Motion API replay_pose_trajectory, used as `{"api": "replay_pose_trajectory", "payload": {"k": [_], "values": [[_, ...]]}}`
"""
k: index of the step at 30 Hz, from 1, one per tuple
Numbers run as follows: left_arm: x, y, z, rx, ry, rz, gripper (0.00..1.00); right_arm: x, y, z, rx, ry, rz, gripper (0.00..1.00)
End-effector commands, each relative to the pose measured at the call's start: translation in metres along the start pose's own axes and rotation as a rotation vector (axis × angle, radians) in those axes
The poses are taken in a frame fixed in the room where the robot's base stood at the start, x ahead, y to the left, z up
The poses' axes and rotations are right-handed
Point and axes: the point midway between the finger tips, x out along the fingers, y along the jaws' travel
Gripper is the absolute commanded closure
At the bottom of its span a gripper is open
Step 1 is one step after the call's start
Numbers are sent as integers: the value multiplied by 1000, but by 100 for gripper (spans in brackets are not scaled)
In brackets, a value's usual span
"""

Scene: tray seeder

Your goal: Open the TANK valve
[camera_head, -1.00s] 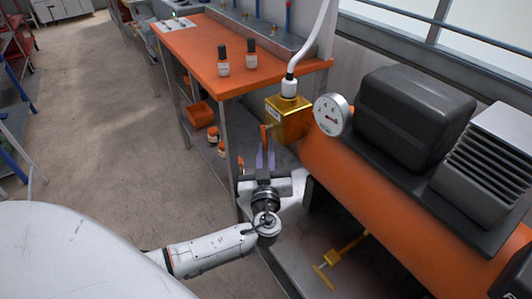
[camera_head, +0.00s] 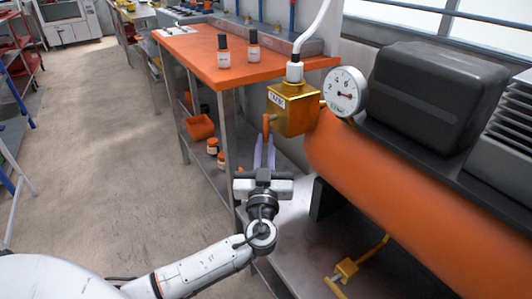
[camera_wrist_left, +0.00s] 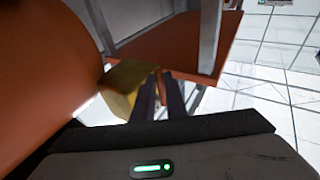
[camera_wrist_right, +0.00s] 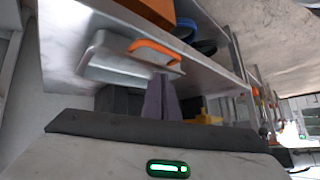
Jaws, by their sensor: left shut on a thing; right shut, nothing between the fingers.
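In the left wrist view the brass block (camera_wrist_left: 125,82) is beside the fingers (camera_wrist_left: 161,80), and the lever is mostly hidden. My right gripper (camera_wrist_right: 161,84) is shut and empty in the right wrist view, below a grey metal case (camera_wrist_right: 125,62) with an orange handle.
A round pressure gauge (camera_head: 345,91) is right of the valve on the orange tank (camera_head: 400,175). A yellow drain valve (camera_head: 346,269) is low beneath the tank. An orange bench (camera_head: 195,45) with two bottles stands behind.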

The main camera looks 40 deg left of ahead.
Motion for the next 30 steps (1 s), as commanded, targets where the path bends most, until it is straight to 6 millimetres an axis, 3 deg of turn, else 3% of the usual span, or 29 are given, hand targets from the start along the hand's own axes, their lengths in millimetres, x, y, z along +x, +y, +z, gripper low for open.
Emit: {"api": "replay_pose_trajectory", "payload": {"k": [7, 8, 9, 19, 23, 30], "values": [[1, -1, -1, 7, 3, -2, 100, 0, -1, -1, 1, 1, -1, 100], [1, -1, -1, 7, 3, -2, 87, 0, -1, -1, 1, 1, -1, 100], [1, -1, -1, 7, 3, -2, 81, 0, -1, -1, 1, 1, 0, 100], [-2, 0, 0, 4, 0, -1, 81, 0, 0, 0, 1, 1, 0, 100], [-18, 0, 1, 3, -3, 0, 81, 1, 0, 0, 0, -1, 0, 100], [-65, -1, 1, 4, -3, -1, 81, 3, -1, 4, -1, -12, -4, 100]]}}
